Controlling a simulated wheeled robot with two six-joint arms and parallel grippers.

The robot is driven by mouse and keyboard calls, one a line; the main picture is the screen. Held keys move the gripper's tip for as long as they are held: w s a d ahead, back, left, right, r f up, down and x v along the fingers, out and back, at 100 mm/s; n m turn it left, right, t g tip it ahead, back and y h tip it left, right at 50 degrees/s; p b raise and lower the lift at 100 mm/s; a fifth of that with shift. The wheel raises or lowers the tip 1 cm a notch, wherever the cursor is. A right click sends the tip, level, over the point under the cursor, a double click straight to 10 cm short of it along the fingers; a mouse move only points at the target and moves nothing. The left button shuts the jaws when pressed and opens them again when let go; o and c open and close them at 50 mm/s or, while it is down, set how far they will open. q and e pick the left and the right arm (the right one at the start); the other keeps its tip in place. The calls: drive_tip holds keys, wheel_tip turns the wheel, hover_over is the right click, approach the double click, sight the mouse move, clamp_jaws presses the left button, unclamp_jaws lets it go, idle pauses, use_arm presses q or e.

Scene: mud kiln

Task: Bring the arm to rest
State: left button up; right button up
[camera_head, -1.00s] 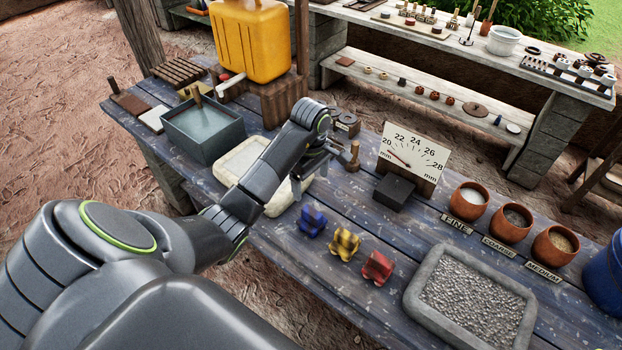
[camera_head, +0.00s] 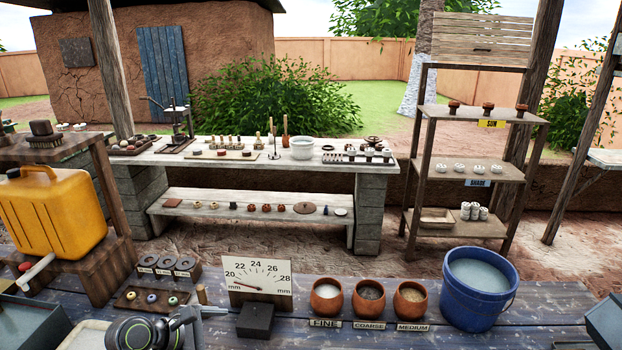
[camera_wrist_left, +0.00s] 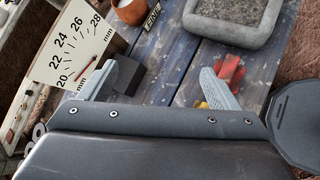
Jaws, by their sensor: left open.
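My left arm (camera_head: 145,332) comes in at the bottom left of the head view. My left gripper (camera_head: 200,318) is over the dark plank table, left of the black block in front of the dial board. In the left wrist view my left gripper (camera_wrist_left: 160,88) has its two grey fingers wide apart with nothing between them. The dial board (camera_wrist_left: 75,45) and a black block (camera_wrist_left: 128,78) are beside the left finger. A red piece (camera_wrist_left: 229,72) and part of a yellow piece (camera_wrist_left: 202,104) show by the right finger, partly hidden by it. My right gripper is not seen.
A bench (camera_head: 230,155) and a shelf rack (camera_head: 470,170) stand behind.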

use_arm(q)
wheel_tip(320, 180, up, 10)
drive_tip(key=s+d+r+n+t+h, duration=0.15)
drive_tip(key=n+t+h, duration=0.25)
drive_tip(key=n+t, duration=0.45)
drive_tip(key=s+a+r+n+t+y, duration=0.3)
drive_tip(key=a+n+t+y, duration=0.35)
drive_tip(key=n, duration=0.65)
drive_tip(key=s+a+f+n+g+y, duration=0.45)
drive_tip(key=a+n+y, duration=0.2)
drive_tip(key=n, duration=0.55)
drive_tip(key=s+a+f+n+g+y, duration=0.4)
drive_tip(key=s+a+f+n+y, duration=0.25)
drive_tip(key=n, duration=0.55)
drive_tip(key=s+d+f+n+g+h, duration=0.3)
drive_tip(key=s+d+f+n+g, duration=0.15)
drive_tip(key=s, duration=0.45)
drive_tip(key=s+d+f+n+g+h, duration=0.3)
drive_tip(key=s+f+g, duration=0.25)
drive_tip(key=s, duration=0.25)
wheel_tip(320, 180, down, 30)
drive_tip(key=a+b, duration=0.2)
drive_tip(key=b, duration=0.2)
drive_tip(key=s+d+f+g+b, duration=0.1)
drive_tip(key=s+f+b, duration=0.3)
drive_tip(key=s+f, duration=1.1)
wheel_tip(320, 180, down, 4)
drive_tip(key=shift+d+f+g, duration=0.15)
drive_tip(key=shift+d+g, duration=0.2)
drive_tip(key=shift+g, duration=0.1)
